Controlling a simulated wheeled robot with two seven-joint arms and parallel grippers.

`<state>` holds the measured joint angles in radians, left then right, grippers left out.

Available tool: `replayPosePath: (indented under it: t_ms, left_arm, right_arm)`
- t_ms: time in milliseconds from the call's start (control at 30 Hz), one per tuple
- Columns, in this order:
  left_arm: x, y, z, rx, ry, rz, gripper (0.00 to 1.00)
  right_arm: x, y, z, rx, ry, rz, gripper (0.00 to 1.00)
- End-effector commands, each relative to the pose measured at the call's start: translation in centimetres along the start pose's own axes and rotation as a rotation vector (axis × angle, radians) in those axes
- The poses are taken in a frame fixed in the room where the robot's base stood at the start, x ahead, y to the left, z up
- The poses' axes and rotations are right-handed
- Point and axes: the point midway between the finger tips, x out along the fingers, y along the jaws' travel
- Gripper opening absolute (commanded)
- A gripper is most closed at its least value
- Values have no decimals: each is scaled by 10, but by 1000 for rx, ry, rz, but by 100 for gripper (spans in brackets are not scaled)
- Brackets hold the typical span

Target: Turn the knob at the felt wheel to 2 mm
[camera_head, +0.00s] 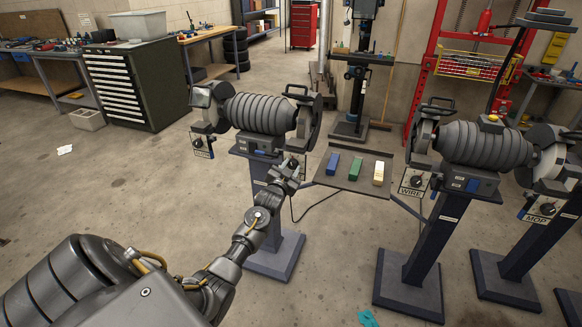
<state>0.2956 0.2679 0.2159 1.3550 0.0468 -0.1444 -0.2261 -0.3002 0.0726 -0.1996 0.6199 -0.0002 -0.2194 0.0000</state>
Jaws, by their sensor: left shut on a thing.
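Two pedestal grinders stand ahead: the left grinder (260,114) and the right grinder (487,147). A knob plate (202,146) hangs under the left grinder's left end, its label too small to read. Another knob plate (302,162) hangs under its right end, below the wheel guard (308,112), mostly covered by my gripper. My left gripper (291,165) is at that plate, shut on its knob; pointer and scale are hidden. The right grinder has a plate marked WIRE (412,184) and one marked MOP (540,209). My right gripper is not in view.
A dark tray (340,181) with blue, green and pale bars sits just right of my gripper, between the grinders. The left grinder's post (262,205) stands close to my forearm. A teal cloth (367,318) lies on the floor. The floor at left is largely open.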

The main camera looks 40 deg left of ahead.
Motion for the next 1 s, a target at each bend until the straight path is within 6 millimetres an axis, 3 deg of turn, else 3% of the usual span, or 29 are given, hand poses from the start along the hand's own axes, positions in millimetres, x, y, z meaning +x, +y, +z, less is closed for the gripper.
replayPosePath:
  t_ms: [1000]
  left_arm:
    - [0,-2,2,-916,-3,1,11]
  right_arm:
    - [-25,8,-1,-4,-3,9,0]
